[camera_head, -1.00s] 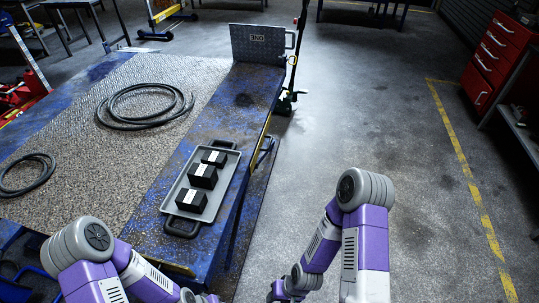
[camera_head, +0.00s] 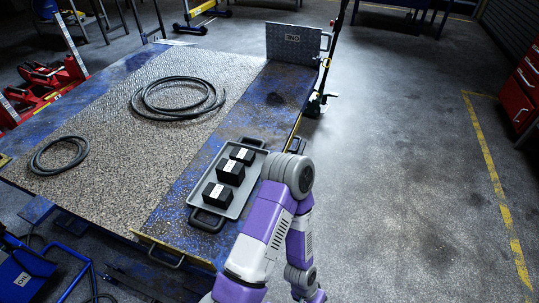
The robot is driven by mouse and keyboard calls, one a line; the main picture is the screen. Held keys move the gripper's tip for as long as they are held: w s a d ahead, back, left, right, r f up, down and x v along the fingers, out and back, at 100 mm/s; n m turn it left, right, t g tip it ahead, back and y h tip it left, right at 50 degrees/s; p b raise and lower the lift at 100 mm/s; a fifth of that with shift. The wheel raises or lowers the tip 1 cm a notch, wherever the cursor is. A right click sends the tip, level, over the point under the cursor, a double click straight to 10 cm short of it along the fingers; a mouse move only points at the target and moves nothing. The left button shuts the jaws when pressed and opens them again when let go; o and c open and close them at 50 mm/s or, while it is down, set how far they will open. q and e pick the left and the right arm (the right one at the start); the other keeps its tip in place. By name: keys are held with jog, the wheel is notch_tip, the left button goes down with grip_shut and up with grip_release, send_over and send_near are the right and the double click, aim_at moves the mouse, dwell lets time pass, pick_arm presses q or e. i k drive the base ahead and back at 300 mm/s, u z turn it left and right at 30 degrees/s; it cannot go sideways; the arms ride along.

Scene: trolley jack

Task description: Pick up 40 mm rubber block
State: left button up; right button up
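Three black rubber blocks with white labels stand in a row on a grey tray: a far one (camera_head: 242,157), a middle one (camera_head: 230,174) and a near one (camera_head: 217,196). The labels are too small to read, so I cannot tell which is the 40 mm block. The tray (camera_head: 205,181) lies on the blue platform edge and has a dark handle at each end. My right gripper is out of view.
The blue platform (camera_head: 200,150) has a textured top with two coiled hoses (camera_head: 178,97) (camera_head: 60,155). An upright metal plate (camera_head: 292,42) and a jack handle stand at its far end. Open floor (camera_head: 400,150) lies right, with a red drawer cabinet (camera_head: 520,95) beyond a yellow line.

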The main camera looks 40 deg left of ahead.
aim_at(247, 157)
jog(key=i, duration=3)
jog(key=u, duration=4.05)
